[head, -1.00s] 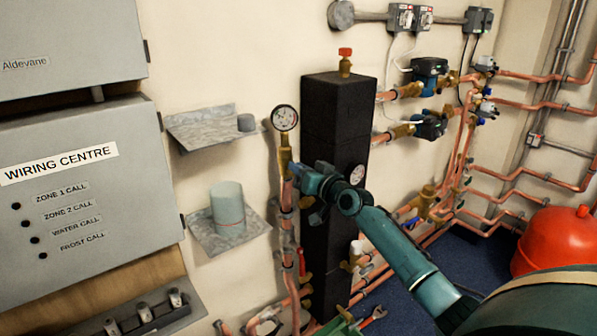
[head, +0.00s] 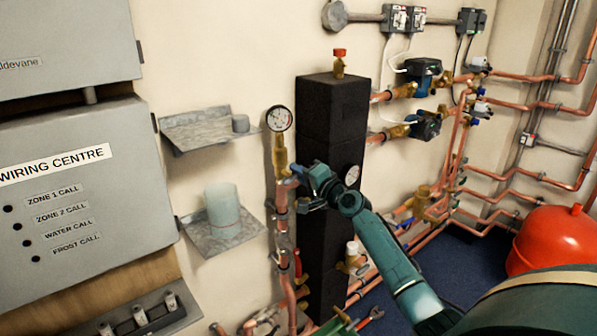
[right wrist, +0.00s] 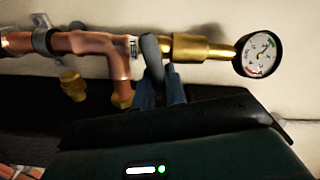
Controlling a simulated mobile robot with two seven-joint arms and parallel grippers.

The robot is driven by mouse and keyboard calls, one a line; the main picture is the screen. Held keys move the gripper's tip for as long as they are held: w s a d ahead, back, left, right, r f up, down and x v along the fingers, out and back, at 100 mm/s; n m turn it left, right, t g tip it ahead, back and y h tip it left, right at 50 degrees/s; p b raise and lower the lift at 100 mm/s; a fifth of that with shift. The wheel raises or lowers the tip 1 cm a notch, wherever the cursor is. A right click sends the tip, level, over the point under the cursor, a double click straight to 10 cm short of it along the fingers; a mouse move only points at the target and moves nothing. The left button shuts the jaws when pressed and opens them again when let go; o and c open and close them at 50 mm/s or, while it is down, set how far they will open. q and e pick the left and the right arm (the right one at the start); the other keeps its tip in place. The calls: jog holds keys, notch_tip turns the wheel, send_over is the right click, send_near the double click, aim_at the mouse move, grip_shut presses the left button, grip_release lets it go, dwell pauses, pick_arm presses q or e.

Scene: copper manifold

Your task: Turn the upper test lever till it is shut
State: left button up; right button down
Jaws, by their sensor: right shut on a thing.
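The upper test lever (right wrist: 151,58) is a dark grey-blue handle on the brass fitting below the pressure gauge (head: 279,118). In the right wrist view it crosses the pipe where copper meets brass (right wrist: 195,48). My right gripper (head: 296,173) reaches in from the right, in front of the black column. In the right wrist view its blue fingers (right wrist: 160,92) are closed on the lever's lower end. The fingers hide part of the lever, so its exact angle is hard to tell. My left gripper is out of view.
The black column (head: 328,215) stands right beside the gauge pipe. Two grey wall shelves are to the left, the lower one (head: 232,240) holding a pale cylinder (head: 222,206). A red-handled fitting (head: 298,264) is lower on the pipework. A red vessel (head: 552,240) stands at right.

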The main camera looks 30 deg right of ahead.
jog(key=shift+f+m+p, duration=0.15)
jog(key=shift+m+p, duration=0.05)
jog(key=shift+m, duration=0.7)
jog(key=shift+f+m+p, duration=0.15)
jog(key=shift+m, duration=0.75)
jog(key=shift+f, duration=0.1)
jog(key=c, duration=1.5)
grip_release()
jog(key=shift+o, duration=0.2)
jog(key=s+d, duration=0.1)
jog(key=s, duration=1.2)
